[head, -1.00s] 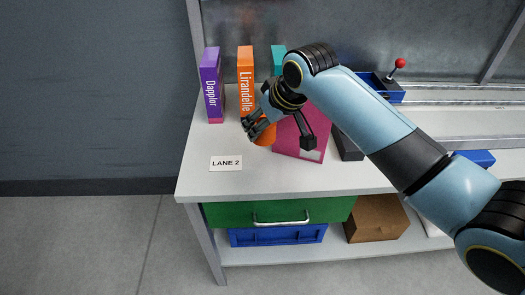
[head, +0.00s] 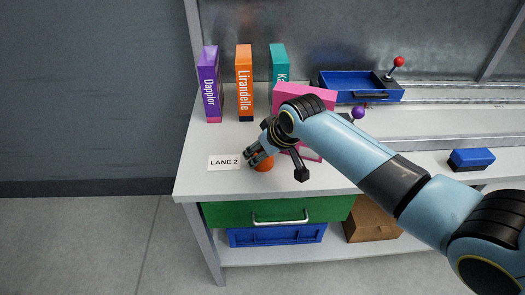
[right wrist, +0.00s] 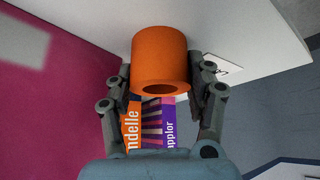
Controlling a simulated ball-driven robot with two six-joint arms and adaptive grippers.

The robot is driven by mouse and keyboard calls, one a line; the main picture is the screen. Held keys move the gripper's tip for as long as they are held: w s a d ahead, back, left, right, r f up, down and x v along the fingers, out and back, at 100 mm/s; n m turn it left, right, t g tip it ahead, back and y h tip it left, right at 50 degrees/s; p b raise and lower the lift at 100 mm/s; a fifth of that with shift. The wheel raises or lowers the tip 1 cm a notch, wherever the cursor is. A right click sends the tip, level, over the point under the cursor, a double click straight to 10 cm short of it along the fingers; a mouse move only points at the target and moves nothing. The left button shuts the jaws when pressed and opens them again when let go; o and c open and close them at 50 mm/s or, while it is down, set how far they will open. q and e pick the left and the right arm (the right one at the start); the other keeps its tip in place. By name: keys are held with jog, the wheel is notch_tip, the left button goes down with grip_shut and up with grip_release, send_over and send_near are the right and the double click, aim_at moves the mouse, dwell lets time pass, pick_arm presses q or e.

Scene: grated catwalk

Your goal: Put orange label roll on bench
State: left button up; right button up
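The orange label roll (head: 264,165) is at the front left of the bench (head: 200,178), just right of the LANE 2 card (head: 224,162). My right gripper (head: 257,157) is around it, and the arm partly hides it in the head view. In the right wrist view the roll (right wrist: 158,60) sits between the two fingers (right wrist: 160,85), which are closed against its sides. I cannot tell whether the roll touches the bench top. My left gripper is not in view.
Purple (head: 209,85), orange (head: 244,80) and teal (head: 280,65) boxes stand behind. A pink box (head: 305,92) is partly hidden by my arm. A blue tray (head: 345,82) and a blue block (head: 471,158) are further right. The bench's front left corner is clear.

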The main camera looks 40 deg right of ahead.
jog(key=shift+o, duration=0.7)
jog(key=shift+r, duration=0.1)
jog(key=shift+s+r, duration=0.1)
jog(key=shift+r, duration=0.15)
jog(key=p+v, duration=0.1)
jog(key=v, duration=1)
jog(key=shift+s+r+p, duration=0.15)
jog(key=shift+r+p, duration=0.1)
jog(key=shift+p, duration=0.05)
